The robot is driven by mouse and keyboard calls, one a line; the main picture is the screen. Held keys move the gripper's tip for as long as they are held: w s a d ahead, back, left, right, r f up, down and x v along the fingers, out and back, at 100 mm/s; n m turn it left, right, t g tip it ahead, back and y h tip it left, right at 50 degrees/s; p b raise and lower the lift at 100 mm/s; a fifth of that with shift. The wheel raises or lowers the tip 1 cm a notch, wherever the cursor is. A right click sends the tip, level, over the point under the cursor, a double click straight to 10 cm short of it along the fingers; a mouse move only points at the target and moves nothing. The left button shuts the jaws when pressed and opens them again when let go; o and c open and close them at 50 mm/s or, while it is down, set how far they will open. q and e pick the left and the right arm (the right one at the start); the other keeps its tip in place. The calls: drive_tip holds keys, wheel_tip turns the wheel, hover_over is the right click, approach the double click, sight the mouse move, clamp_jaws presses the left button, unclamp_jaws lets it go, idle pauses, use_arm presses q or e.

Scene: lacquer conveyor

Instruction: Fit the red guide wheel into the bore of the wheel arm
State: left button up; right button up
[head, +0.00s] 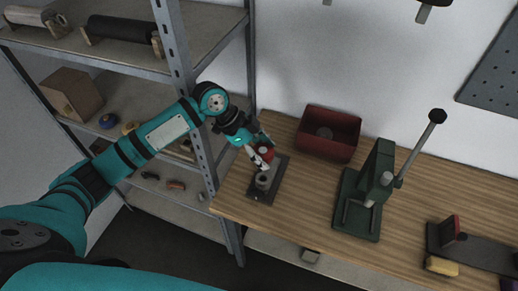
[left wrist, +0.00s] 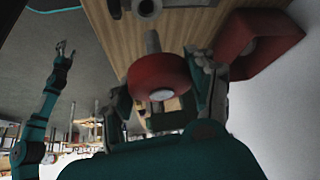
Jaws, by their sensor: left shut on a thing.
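The red guide wheel (head: 266,153) is held by my left gripper (head: 262,157) above the wheel arm. In the left wrist view the wheel (left wrist: 158,77) sits between the two fingers, with its grey shaft (left wrist: 152,42) pointing toward the bore. The wheel arm (head: 270,188) is a dark plate on the bench with a round grey boss (head: 263,181). The open bore (left wrist: 147,7) shows at the top edge of the left wrist view, apart from the shaft. My right gripper (left wrist: 65,50) shows small in the left wrist view, empty with fingers apart.
A red bin (head: 330,133) with something round inside stands behind the wheel arm. A green press (head: 366,195) with a lever stands to the right. A metal shelf rack (head: 181,60) is close on the left. A yellow block (head: 441,265) lies far right.

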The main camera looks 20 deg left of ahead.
use_arm(q)
drive_tip(key=shift+d, duration=0.15)
drive_tip(key=shift+w, duration=0.1)
drive_tip(key=shift+r, duration=0.1)
drive_tip(key=shift+f+b, duration=0.3)
drive_tip(key=shift+f, duration=0.65)
drive_tip(key=shift+f+b, duration=0.9)
drive_tip(key=shift+f, duration=0.75)
use_arm(e)
drive_tip(key=shift+w+a+f, duration=0.1)
drive_tip(key=shift+a+f, duration=0.15)
drive_tip(key=shift+f, duration=0.75)
drive_tip(key=shift+r, duration=0.2)
drive_tip(key=shift+a, duration=0.2)
use_arm(q)
drive_tip(key=shift+p, duration=0.6)
use_arm(e)
drive_tip(key=shift+r, duration=0.35)
